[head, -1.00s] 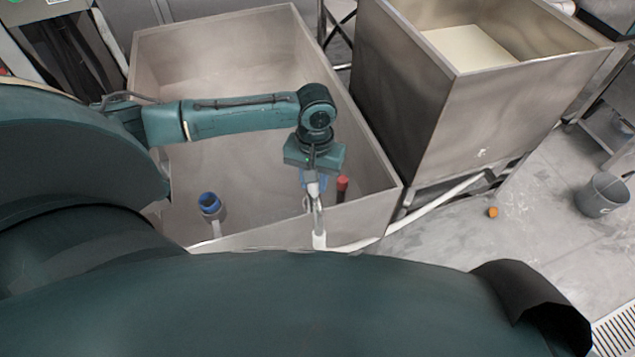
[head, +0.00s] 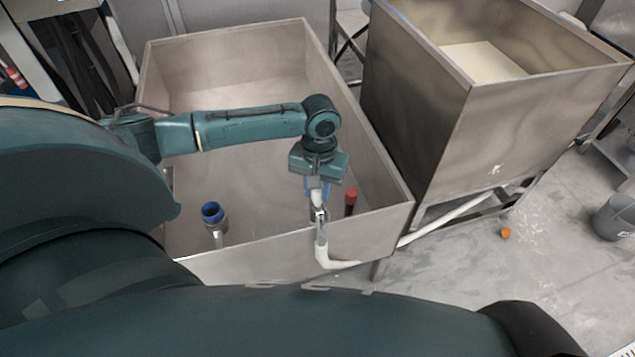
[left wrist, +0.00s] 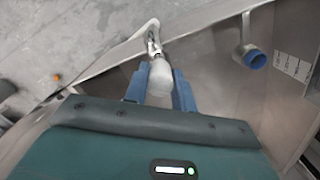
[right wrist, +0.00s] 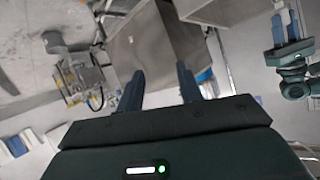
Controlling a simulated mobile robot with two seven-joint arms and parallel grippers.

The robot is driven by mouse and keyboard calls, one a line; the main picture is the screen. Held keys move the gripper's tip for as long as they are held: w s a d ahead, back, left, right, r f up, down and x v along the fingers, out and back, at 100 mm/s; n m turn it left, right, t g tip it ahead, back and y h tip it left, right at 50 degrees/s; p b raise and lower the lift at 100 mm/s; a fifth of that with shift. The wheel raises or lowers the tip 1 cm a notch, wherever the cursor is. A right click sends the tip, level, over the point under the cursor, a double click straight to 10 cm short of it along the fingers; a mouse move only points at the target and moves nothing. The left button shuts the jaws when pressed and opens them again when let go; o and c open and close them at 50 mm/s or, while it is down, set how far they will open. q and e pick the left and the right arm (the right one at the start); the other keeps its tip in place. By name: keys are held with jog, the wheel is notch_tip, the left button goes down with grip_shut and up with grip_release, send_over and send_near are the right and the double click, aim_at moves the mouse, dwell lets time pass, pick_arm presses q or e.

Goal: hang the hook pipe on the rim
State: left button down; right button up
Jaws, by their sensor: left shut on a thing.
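My left gripper (head: 318,196) is shut on the hook pipe (head: 321,232), a pale, partly metallic pipe with a white bend at its lower end. It holds the pipe at the tank's near rim (head: 275,241). The white bend shows in front of the near wall's outer face; I cannot tell whether the pipe touches the rim. In the left wrist view, the pipe's thick white end (left wrist: 160,80) lies between the blue fingers and its bend points to the upper left. My right gripper (right wrist: 160,88) is open and empty in the right wrist view.
A blue-collared pipe (head: 213,216) stands at the near rim, left of the hook pipe. A red-topped piece (head: 350,198) is just right of my left gripper. A second steel tank (head: 470,150) stands to the right. An orange object (head: 506,232) and a grey bucket (head: 612,218) are on the floor.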

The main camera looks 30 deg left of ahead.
pick_arm(q)
jog(key=shift+f+b, duration=0.85)
jog(key=shift+f, duration=2.4)
jog(key=c, duration=1.1)
grip_release()
jog(key=r, duration=0.4)
jog(key=r+p, duration=0.1)
jog(key=r, duration=0.3)
jog(key=r+p, duration=0.1)
jog(key=r, duration=0.4)
jog(key=shift+w+a+r, duration=0.1)
jog(key=shift+w, duration=0.3)
